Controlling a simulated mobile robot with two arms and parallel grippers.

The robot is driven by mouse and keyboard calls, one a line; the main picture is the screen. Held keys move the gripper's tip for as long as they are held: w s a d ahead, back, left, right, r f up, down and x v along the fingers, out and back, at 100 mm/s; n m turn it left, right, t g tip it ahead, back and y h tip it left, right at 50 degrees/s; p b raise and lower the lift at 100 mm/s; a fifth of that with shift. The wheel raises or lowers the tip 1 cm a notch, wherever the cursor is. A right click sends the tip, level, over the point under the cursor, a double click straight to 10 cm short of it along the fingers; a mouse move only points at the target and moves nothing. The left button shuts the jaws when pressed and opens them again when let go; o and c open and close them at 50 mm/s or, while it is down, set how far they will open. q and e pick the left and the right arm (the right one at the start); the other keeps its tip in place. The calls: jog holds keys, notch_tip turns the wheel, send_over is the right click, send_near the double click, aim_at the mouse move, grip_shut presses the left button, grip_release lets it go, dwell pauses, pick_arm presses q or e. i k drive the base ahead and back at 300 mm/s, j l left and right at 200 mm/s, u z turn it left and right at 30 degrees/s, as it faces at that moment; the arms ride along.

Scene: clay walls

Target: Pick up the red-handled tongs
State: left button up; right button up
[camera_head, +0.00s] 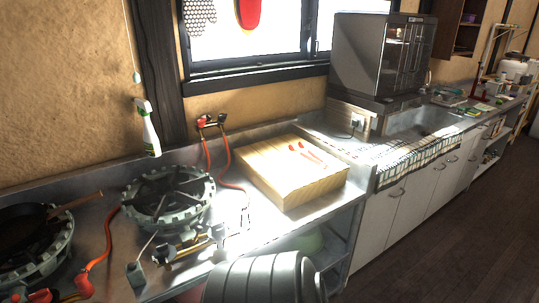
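The red-handled tongs (309,154) lie on top of a thick pale wooden block (270,183), toward its right half. Their red parts stand out in the sunlight, but their metal parts are too small and bright to make out. The block rests on the steel counter right of a gas burner. I see neither of my grippers in the head view.
A round burner (168,197) with red hoses stands left of the block. A black pan (22,232) sits on another burner at far left. A spray bottle (148,130) is by the wall. A sink (425,122) and a dark glass-fronted cabinet (382,55) are to the right.

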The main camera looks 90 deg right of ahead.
aim_at(291, 148)
jog(key=z, duration=3.05)
jog(key=i+l+u, duration=0.1)
jog(key=i+l, duration=0.15)
jog(key=i+l+u, duration=0.15)
jog(key=l, duration=0.3)
jog(key=i+l+u, duration=0.1)
jog(key=i+l, duration=0.25)
